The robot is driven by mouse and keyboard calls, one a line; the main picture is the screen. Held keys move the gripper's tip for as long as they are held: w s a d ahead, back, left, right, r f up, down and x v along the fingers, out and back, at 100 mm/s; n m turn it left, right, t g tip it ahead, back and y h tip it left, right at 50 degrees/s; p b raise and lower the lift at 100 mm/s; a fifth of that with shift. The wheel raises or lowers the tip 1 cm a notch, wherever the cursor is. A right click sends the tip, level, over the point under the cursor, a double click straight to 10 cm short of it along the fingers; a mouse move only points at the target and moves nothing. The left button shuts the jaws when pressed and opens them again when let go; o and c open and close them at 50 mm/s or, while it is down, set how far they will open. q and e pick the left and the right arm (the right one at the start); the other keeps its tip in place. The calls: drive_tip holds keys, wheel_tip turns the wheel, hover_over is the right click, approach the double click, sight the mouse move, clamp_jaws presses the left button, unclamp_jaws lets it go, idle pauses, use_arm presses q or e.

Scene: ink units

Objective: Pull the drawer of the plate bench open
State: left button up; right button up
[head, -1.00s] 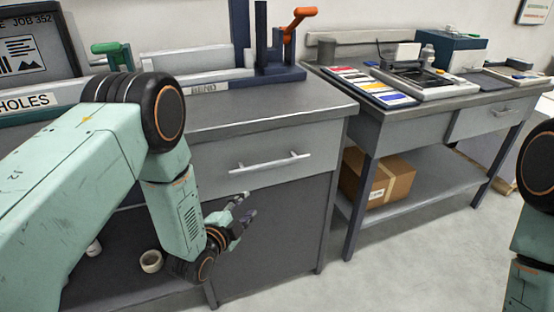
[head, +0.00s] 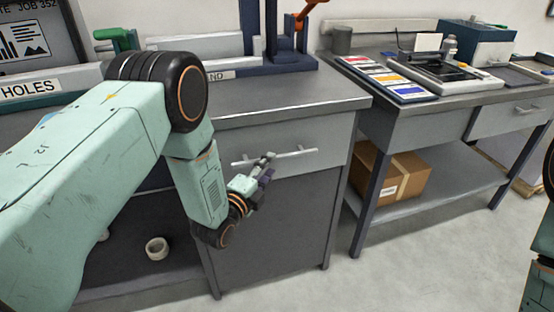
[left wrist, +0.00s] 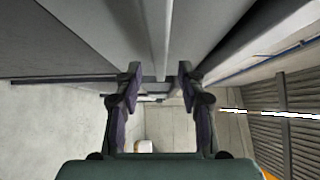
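The near grey bench has a drawer front (head: 330,135) with a pale bar handle (head: 295,153) across it. The drawer looks closed, its front in line with the cabinet. My left gripper (head: 266,167) is at the handle, its fingertips overlapping the bar's left half in the head view. I cannot tell whether they touch it. In the left wrist view, the two fingers of the gripper (left wrist: 158,72) stand apart, with a pale lengthwise strip between and beyond them. My right gripper is not in view; only part of my right arm shows at the right edge.
The worktop (head: 290,98) carries a blue bending tool (head: 290,55). A second bench at the right has its own drawer (head: 510,113) and a cardboard box (head: 400,178) on its lower shelf. A tape roll (head: 157,248) lies at lower left. Floor in front is clear.

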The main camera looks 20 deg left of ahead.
use_arm(q)
drive_tip(key=shift+w+d+f+b, duration=0.1)
drive_tip(key=shift+w+d+b, duration=0.05)
drive_tip(key=shift+w, duration=0.65)
drive_tip(key=shift+w+d+r+b, duration=0.1)
drive_tip(key=shift+w+d+b, duration=0.1)
drive_tip(key=shift+w, duration=0.65)
drive_tip(key=shift+w+d+f+b, duration=0.1)
drive_tip(key=shift+w+b, duration=0.05)
drive_tip(key=shift+w, duration=0.65)
clamp_jaws()
